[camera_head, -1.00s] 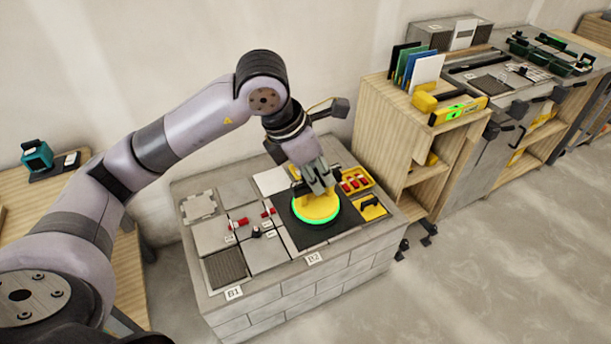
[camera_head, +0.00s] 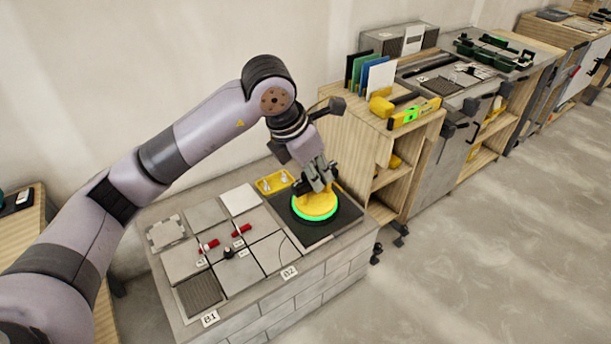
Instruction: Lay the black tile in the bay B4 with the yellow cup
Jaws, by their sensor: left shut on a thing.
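My left gripper (camera_head: 318,186) is shut on the yellow cup (camera_head: 316,204), which has a glowing green ring at its base. The cup sits on the black tile (camera_head: 330,225), near its middle. The tile is at the right part of the grey block bench (camera_head: 310,292); I cannot tell whether it touches the bench or hangs just above it. Labels B1 (camera_head: 210,318) and B2 (camera_head: 289,272) show on the front edge. I cannot make out a B4 label. My right gripper is not in view.
Left of the black tile lie grey tiles, a white tile (camera_head: 240,198), a dark ribbed plate (camera_head: 199,295), and red clips (camera_head: 208,246) with a black knob between. A yellow tray (camera_head: 273,182) is behind. A wooden shelf cart (camera_head: 345,130) stands right of the bench.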

